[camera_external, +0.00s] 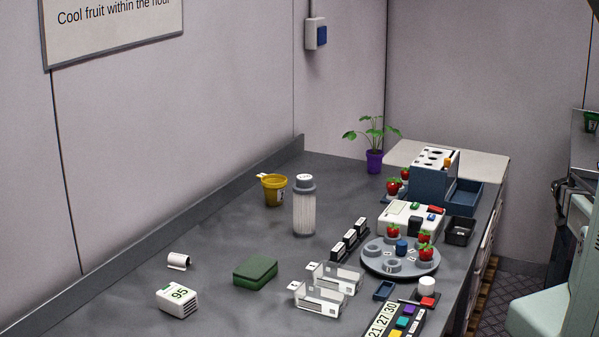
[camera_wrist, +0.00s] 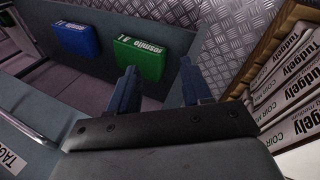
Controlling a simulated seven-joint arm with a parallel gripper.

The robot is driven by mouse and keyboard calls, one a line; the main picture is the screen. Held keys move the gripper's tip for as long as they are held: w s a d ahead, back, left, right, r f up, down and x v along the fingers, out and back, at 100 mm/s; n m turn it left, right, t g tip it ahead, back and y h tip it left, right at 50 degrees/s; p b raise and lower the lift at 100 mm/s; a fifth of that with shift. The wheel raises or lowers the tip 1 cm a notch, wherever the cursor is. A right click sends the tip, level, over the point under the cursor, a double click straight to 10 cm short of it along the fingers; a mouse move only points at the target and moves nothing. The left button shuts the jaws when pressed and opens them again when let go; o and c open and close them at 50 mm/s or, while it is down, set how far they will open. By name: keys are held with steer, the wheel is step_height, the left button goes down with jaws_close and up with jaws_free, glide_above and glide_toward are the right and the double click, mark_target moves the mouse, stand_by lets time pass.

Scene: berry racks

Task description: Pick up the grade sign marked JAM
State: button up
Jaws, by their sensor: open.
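I cannot read the word JAM on anything in either view, so I cannot tell which thing is the JAM grade sign. In the external view, several small dark blocks with white faces (camera_external: 350,240) stand in a row on the counter, their marks too small to read. My gripper (camera_wrist: 161,76) shows in the wrist view as two blue fingers set apart, open with nothing between them. It points at a patterned metal floor (camera_wrist: 235,35), away from the counter top. My gripper does not show in the external view.
The counter (camera_external: 225,235) holds a round grey tray (camera_external: 372,262) with berries, clear boxes (camera_external: 322,298), a green box (camera_external: 256,272), a white bottle (camera_external: 304,213) and a yellow cup (camera_external: 273,190). The wrist view shows blue (camera_wrist: 78,38) and green (camera_wrist: 139,58) cases and stacked printed packs (camera_wrist: 290,90).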

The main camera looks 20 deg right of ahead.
steer(key=w+r+m+t+h, duration=0.15)
steer(key=w+r, duration=0.25)
steer(key=r, duration=0.7)
steer(key=w+r+m, duration=0.2)
steer(key=w+r, duration=0.3)
steer(key=r, duration=0.7)
steer(key=w+r+m+t+h, duration=0.15)
steer(key=w+r, duration=0.25)
steer(key=r, duration=0.7)
steer(key=w+a+r+y, duration=0.1)
steer(key=w+a+r, duration=0.2)
steer(key=a+r, duration=0.25)
steer(key=w+a+t+y, duration=0.15)
steer(key=a+y, duration=0.25)
steer(key=a, duration=4.2)
steer(key=n+g+y, duration=0.2)
steer(key=g, duration=0.1)
glide_above(361, 221)
steer(key=f, duration=0.8)
steer(key=shift+s+f, duration=0.25)
steer(key=shift+s, duration=0.15)
steer(key=shift+w+f, duration=0.2)
steer(key=shift+f, duration=1.2)
steer(key=shift+w+f, duration=0.15)
steer(key=shift+f, duration=1.25)
